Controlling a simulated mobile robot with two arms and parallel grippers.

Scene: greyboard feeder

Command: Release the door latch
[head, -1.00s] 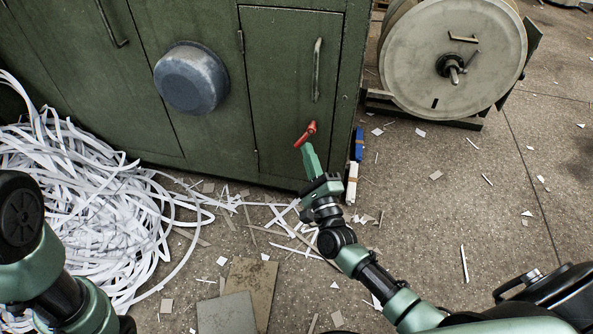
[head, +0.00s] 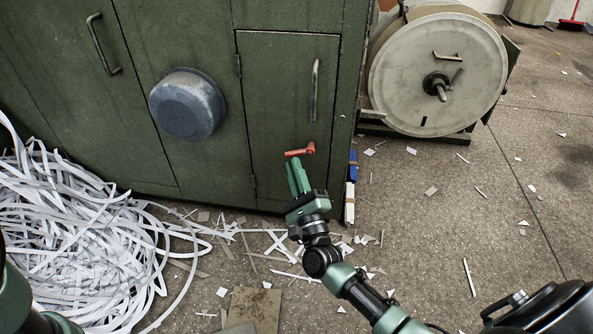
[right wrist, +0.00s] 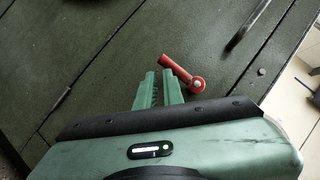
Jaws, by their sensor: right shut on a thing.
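The red door latch (head: 300,152) sits on the small green cabinet door (head: 283,95), below its upright bar handle. In the head view the latch lies nearly level, its free end pointing left. My right gripper (head: 293,163) reaches up from below and is shut on the latch near that free end. The right wrist view shows the fingertips (right wrist: 158,76) at the red lever (right wrist: 177,70), with its round pivot to their right. The fingers hide little of the latch. The door looks flush with the cabinet front. My left gripper is out of view.
A blue-grey round cover (head: 187,104) bulges from the cabinet left of the door. White paper strips (head: 80,235) pile up at the left. A large reel (head: 438,75) stands at the right. The floor before the door holds scraps and a flat board (head: 255,310).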

